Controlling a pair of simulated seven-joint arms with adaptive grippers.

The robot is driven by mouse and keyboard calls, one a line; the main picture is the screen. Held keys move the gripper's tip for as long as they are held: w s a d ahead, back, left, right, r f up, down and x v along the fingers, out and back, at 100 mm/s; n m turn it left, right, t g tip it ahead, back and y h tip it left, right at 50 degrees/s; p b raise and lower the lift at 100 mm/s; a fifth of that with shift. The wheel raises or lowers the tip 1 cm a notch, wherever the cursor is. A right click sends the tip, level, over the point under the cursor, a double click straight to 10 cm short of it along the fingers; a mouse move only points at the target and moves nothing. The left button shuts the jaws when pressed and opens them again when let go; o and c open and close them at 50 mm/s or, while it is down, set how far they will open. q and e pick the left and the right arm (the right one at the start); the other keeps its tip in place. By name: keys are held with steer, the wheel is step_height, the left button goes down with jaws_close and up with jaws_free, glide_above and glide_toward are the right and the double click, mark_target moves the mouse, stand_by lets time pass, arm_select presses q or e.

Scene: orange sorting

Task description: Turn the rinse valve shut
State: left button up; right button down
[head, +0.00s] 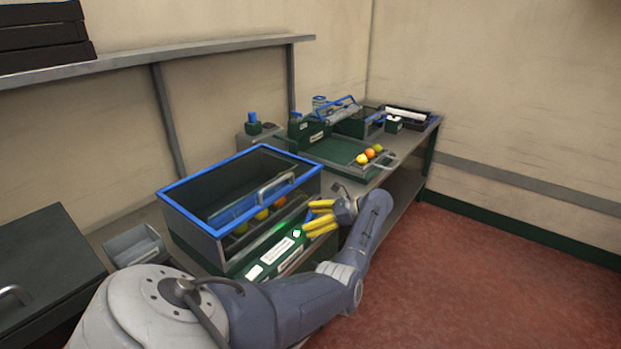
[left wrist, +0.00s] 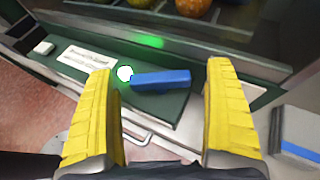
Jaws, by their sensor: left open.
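The rinse valve appears to be the blue lever (left wrist: 162,80) on the green front panel. The lever sits between the two yellow fingers of my left gripper (left wrist: 160,72), which are spread wide with a gap on both sides. My right gripper is not in view.
The blue-rimmed bin (head: 190,211) stands behind the panel, with several fruits in the slot below its front handle. A green tray (head: 335,150) with fruit is farther along the bench. A small grey bin (head: 135,245) is at the left. Open red floor lies right.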

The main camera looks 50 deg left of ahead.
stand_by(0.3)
arm_select(q)
steer(key=c, duration=1.2)
steer(key=shift+f, duration=0.1)
steer(key=shift+s+m+t+y, duration=0.1)
steer(key=shift+m+t+y, duration=0.2)
steer(key=shift+s+d+m+t+y, duration=0.1)
steer(key=shift+m+t+y, duration=0.3)
steer(key=shift+m+t, duration=0.3)
steer(key=shift+s+m+t+y, duration=0.1)
steer(key=shift+m+t+y, duration=0.7)
steer(key=shift+m+t, duration=1)
steer(key=shift+t, duration=0.3)
